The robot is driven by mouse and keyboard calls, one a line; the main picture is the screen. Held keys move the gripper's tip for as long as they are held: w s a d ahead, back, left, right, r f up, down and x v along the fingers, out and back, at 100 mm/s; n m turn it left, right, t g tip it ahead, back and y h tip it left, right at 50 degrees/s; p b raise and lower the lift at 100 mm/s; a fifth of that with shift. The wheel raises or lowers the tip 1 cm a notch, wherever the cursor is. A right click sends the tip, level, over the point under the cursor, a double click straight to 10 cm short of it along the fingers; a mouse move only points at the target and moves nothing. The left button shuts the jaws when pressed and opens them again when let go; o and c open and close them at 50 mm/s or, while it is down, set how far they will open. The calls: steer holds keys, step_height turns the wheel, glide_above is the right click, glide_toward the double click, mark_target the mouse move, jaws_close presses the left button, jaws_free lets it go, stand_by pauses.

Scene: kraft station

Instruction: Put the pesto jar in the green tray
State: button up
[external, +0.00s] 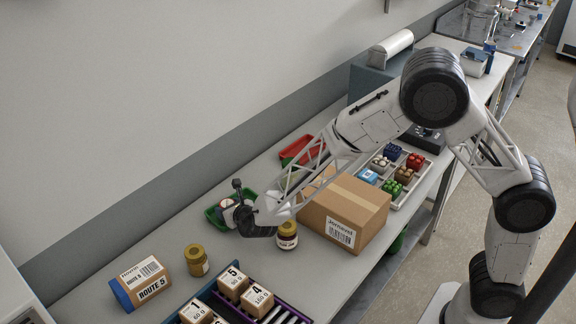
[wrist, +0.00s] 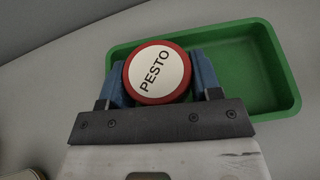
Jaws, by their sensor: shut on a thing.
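The pesto jar (wrist: 158,72) has a red-rimmed lid with a white label reading PESTO. My gripper (wrist: 160,80) is shut on it, with a blue finger on each side of the lid. The green tray (wrist: 282,92) lies under and around the jar in the wrist view; whether the jar touches the tray floor I cannot tell. In the external view my gripper (external: 228,204) is at the green tray (external: 211,216), near the wall side of the table. My wrist hides much of the tray there.
A red tray (external: 297,149) lies farther back. A large cardboard box (external: 345,210) and a dark jar with a yellow lid (external: 287,236) stand to the right of my gripper.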

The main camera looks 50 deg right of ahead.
steer(key=o, duration=1)
steer(key=shift+o, duration=0.2)
steer(key=shift+r, duration=0.1)
steer(key=shift+v, duration=6)
steer(key=shift+r, duration=0.1)
